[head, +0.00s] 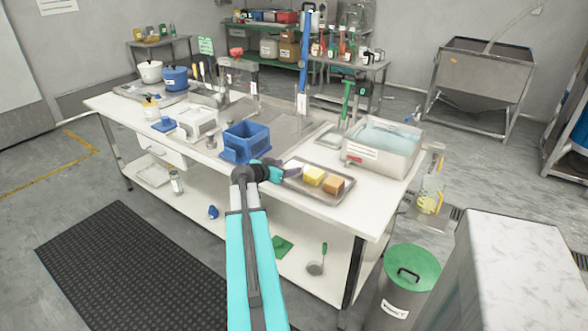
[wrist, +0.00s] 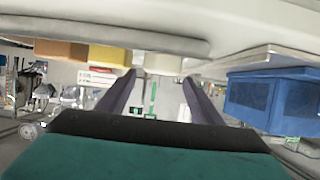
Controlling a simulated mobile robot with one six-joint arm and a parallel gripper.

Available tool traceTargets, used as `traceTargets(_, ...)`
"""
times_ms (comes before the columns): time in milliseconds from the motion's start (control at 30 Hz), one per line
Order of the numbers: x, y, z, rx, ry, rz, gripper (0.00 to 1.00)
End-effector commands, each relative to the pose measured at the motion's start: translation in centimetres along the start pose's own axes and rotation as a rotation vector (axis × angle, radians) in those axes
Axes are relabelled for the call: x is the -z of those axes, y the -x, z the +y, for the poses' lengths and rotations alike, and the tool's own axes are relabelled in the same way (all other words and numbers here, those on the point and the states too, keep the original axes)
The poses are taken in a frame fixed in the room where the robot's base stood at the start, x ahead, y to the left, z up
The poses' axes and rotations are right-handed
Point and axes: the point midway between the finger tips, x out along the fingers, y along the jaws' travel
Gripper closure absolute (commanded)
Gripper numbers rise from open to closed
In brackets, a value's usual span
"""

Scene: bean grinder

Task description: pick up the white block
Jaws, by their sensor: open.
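The white block (wrist: 163,63) shows in the wrist view, which is upside down, just beyond and between my fingertips. In the head view my gripper hides most or all of it. My gripper (wrist: 159,80) is open, its two dark fingers apart with nothing held between them. In the head view my gripper (head: 290,171) is at the left end of a metal tray (head: 343,196). On the tray, a yellow block (head: 314,176) and an orange block (head: 334,186) sit to the right of my gripper. Whether the fingers touch the white block I cannot tell.
A blue open box (head: 246,141) stands close to the left of my gripper. A large clear-sided bin (head: 383,150) stands behind the tray. A green tool (head: 346,100) stands upright farther back. The white table (head: 376,205) has bare room at its right front corner.

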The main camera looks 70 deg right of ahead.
Motion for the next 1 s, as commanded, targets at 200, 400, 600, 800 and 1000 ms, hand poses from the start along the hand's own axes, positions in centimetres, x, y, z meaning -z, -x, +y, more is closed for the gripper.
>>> traceTargets(200,-0.1,-0.7,0.0,0.000,0.000,-0.001,0.40)
traceTargets(400,-0.1,-0.7,0.0,0.000,0.000,-0.001,0.40)
traceTargets(600,0.0,-1.1,-0.1,0.000,0.000,-0.001,0.40)
traceTargets(800,0.2,-2.8,-0.2,-0.001,-0.001,-0.002,0.40)
traceTargets(1000,0.1,-4.8,-0.2,0.000,0.001,-0.001,0.40)
